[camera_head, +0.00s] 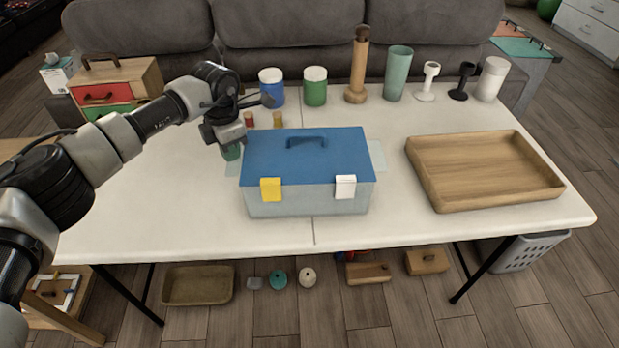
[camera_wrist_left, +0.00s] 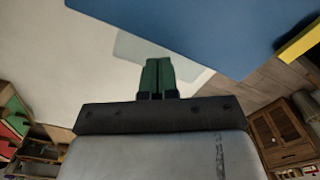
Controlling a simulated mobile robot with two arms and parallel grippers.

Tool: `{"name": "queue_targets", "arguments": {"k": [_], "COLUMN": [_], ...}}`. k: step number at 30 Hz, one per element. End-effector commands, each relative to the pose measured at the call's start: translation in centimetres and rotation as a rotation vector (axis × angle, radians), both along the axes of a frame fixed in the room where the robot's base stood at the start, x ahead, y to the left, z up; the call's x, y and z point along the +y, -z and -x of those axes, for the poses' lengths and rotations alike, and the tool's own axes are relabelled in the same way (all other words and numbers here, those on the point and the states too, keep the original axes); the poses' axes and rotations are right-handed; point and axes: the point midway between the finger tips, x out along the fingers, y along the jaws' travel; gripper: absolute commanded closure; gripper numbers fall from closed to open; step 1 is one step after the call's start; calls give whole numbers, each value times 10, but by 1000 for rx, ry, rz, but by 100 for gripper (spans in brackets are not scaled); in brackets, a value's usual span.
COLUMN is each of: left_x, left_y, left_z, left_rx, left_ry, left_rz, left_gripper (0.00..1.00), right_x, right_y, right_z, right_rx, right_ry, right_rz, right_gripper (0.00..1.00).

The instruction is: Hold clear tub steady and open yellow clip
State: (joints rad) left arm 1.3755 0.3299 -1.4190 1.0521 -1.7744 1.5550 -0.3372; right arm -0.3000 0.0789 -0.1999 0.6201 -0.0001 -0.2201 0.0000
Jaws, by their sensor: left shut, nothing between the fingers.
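The clear tub (camera_head: 310,203), greyish, stands on the white table with its blue lid (camera_head: 345,153) on top and a blue handle in the middle. The yellow clip (camera_head: 270,189) sits at the left of the front edge, and a white clip (camera_head: 345,186) at the right. Both lie against the front wall. My left gripper (camera_head: 232,152) is shut and empty, beside the tub's back left corner and apart from the clip. In the left wrist view its green fingers (camera_wrist_left: 158,76) are together, with the blue lid (camera_wrist_left: 200,28) and yellow clip (camera_wrist_left: 300,42) beyond. My right gripper is out of view.
Behind the tub stand a blue jar (camera_head: 272,88), a green jar (camera_head: 315,87) and several cups and stands. A wooden tray (camera_head: 485,190) lies to the right. A small drawer box (camera_head: 118,82) is at the back left. The table's front left is clear.

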Motion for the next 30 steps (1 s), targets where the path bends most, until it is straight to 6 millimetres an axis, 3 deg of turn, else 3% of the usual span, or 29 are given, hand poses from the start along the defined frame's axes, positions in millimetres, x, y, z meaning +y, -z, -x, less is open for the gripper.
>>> {"name": "queue_targets", "arguments": {"k": [14,30], "left_x": [0,0], "left_y": [-2,-45], "left_z": [0,0], "left_rx": [0,-1], "left_ry": [0,0], "left_rz": [0,-1], "left_gripper": [100,100], "right_x": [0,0], "right_y": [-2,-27], "right_z": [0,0], "right_rx": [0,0], "right_ry": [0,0], "right_rz": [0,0], "right_gripper": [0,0]}}
